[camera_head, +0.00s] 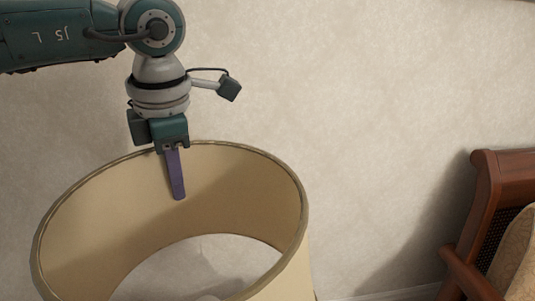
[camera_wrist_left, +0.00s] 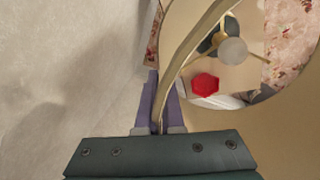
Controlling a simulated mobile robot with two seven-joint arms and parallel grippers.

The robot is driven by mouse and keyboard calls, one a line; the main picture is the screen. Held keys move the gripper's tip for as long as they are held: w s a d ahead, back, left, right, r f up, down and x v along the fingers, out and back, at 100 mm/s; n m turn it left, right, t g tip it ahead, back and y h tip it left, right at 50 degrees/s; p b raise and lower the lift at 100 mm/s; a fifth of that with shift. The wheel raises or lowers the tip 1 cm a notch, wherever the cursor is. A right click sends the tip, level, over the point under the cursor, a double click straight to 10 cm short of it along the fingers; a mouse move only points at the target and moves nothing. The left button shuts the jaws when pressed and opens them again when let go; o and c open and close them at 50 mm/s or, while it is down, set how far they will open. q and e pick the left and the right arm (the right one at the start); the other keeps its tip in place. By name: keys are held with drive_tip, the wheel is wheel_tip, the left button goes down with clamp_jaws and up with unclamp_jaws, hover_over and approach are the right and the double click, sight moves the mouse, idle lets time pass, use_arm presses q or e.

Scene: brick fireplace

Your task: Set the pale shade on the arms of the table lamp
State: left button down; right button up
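The pale shade (camera_head: 255,185) is a wide cream drum with a darker rim, large in the head view; its lower part is cut off. My left gripper (camera_head: 178,197) is shut on its far rim, one finger showing inside the wall. In the left wrist view the shade's wall (camera_wrist_left: 184,48) passes between the purple fingers (camera_wrist_left: 162,85). Through the shade's opening that view shows the table lamp from above: a pale round bulb (camera_wrist_left: 233,51), thin arms and a dark base (camera_wrist_left: 211,38). I cannot tell whether the shade touches the arms. My right gripper is not in view.
A red hexagonal object (camera_wrist_left: 205,85) lies on a light tabletop (camera_wrist_left: 238,78) beside the lamp. Floral fabric (camera_wrist_left: 290,35) shows beyond. A wooden chair (camera_head: 490,205) stands at the right of the head view. A plain wall (camera_head: 380,110) is behind.

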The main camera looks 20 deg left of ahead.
sight(187, 227)
use_arm(q)
drive_tip(key=shift+f+b, duration=2.5)
drive_tip(key=shift+f, duration=0.9)
drive_tip(key=shift+f+b, duration=1.1)
drive_tip(key=shift+f, duration=0.1)
idle(2.0)
drive_tip(key=c, duration=1)
unclamp_jaws()
drive_tip(key=r, duration=0.3)
drive_tip(key=d+r+p, duration=0.1)
drive_tip(key=r, duration=0.2)
drive_tip(key=s+r, duration=0.1)
drive_tip(key=r, duration=0.2)
drive_tip(key=shift+d+r, duration=0.15)
drive_tip(key=shift+r, duration=0.25)
